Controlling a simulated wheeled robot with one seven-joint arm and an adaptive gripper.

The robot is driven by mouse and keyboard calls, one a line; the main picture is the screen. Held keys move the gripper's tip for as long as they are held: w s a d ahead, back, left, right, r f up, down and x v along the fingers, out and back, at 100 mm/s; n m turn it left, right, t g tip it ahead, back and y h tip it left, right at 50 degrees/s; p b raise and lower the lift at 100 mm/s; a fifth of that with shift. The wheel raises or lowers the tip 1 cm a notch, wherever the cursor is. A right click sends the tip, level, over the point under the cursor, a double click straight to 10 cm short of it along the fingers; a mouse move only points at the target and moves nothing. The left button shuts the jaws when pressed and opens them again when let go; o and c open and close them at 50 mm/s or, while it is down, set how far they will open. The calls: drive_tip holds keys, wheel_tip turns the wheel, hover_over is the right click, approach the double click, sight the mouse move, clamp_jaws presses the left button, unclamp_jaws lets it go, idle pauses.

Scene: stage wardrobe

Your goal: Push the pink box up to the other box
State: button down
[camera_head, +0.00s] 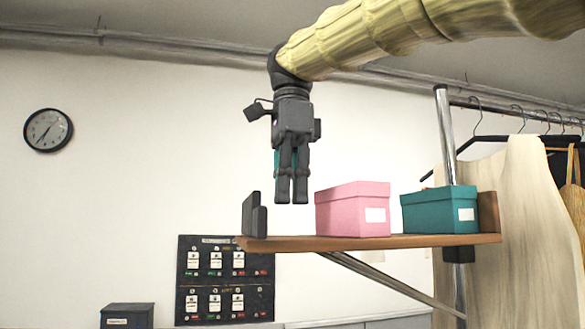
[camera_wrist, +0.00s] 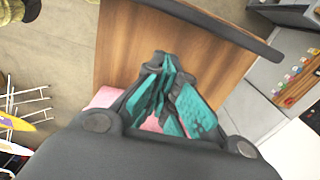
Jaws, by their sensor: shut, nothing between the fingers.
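The pink box (camera_head: 352,210) stands upright on the wooden shelf (camera_head: 370,243), with a white label on its front. The other box, a teal one (camera_head: 440,211), stands to its right, with a gap between them. My gripper (camera_head: 292,202) points down, shut and empty, to the left of the pink box and apart from it in the head view. Its fingertips are about level with the middle of the pink box. In the wrist view, my shut gripper (camera_wrist: 172,68) with teal pads hides most of the pink box (camera_wrist: 104,97). The teal box is not visible there.
A dark grey upright piece (camera_head: 255,217) stands at the shelf's left end, left of my gripper. A wooden end piece (camera_head: 489,212) closes the right end. A metal post (camera_head: 446,135) rises behind the teal box. Hanging cloth (camera_head: 517,220) is farther right.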

sight(315, 203)
drive_tip(key=shift+s+f, duration=0.3)
drive_tip(key=shift+f, duration=0.2)
drive_tip(key=shift+s+f, duration=0.3)
drive_tip(key=shift+f, duration=0.2)
drive_tip(key=w+d+p, duration=0.1)
drive_tip(key=w+d, duration=0.1)
drive_tip(key=shift+d+f+p, duration=0.1)
drive_tip(key=shift+d+p, duration=0.3)
drive_tip(key=shift+d, duration=0.35)
drive_tip(key=shift+s+d, duration=0.1)
drive_tip(key=shift+d, duration=0.05)
drive_tip(key=shift+w, duration=0.2)
drive_tip(key=w+d, duration=0.1)
drive_tip(key=d, duration=0.3)
drive_tip(key=w+d+p, duration=0.1)
drive_tip(key=w+d, duration=0.1)
drive_tip(key=d, duration=0.2)
drive_tip(key=w+d, duration=0.1)
drive_tip(key=d, duration=0.3)
drive_tip(key=shift+w+f+p, duration=0.1)
drive_tip(key=shift+w+p, duration=0.2)
drive_tip(key=shift+s+a, duration=0.2)
drive_tip(key=shift+s, duration=0.1)
drive_tip(key=shift+w+a, duration=0.1)
drive_tip(key=shift+a, duration=0.05)
